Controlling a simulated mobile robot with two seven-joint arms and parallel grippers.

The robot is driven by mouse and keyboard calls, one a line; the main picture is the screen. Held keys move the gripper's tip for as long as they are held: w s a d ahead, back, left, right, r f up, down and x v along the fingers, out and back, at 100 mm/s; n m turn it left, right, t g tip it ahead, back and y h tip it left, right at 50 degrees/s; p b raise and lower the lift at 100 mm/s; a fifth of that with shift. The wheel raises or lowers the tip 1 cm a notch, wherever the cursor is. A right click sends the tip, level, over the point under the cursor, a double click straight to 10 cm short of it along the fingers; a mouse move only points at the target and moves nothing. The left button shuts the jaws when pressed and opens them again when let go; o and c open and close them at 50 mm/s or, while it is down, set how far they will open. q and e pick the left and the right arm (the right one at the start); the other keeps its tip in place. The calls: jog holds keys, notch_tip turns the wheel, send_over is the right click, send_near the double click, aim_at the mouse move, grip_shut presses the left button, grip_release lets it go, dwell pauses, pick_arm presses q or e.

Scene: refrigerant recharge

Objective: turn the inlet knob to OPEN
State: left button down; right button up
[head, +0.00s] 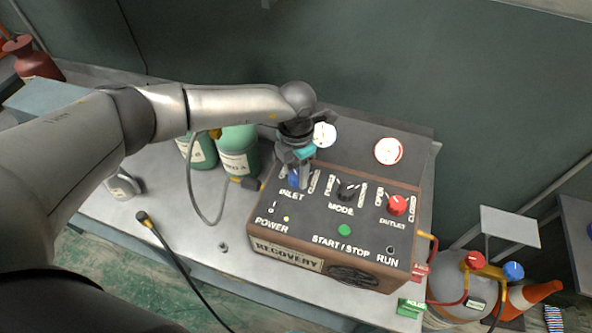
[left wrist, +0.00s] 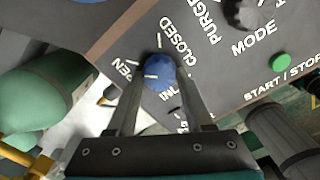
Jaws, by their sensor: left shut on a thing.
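The blue inlet knob (left wrist: 160,74) sits on the dark top panel of the recovery machine (head: 330,220), between the words OPEN and CLOSED. A white line on the knob shows in the left wrist view; I cannot tell for sure which word it points to. My left gripper (left wrist: 158,85) is shut on the knob, one finger on each side. In the head view my left gripper (head: 297,178) comes down from above and mostly hides the blue knob (head: 293,177). My right gripper is not in view.
Green cylinders (head: 238,152) stand close left of the machine. A grey tank (head: 455,280) stands at right. A black hose (head: 172,250) crosses the bench (head: 180,225) at front left.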

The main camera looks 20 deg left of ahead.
aim_at(296, 175)
pick_arm(q)
jog(key=shift+w, duration=0.1)
jog(key=shift+c, duration=1.4)
grip_release()
notch_tip(296, 175, up, 15)
jog(key=b, duration=0.1)
jog(key=shift+r, duration=0.15)
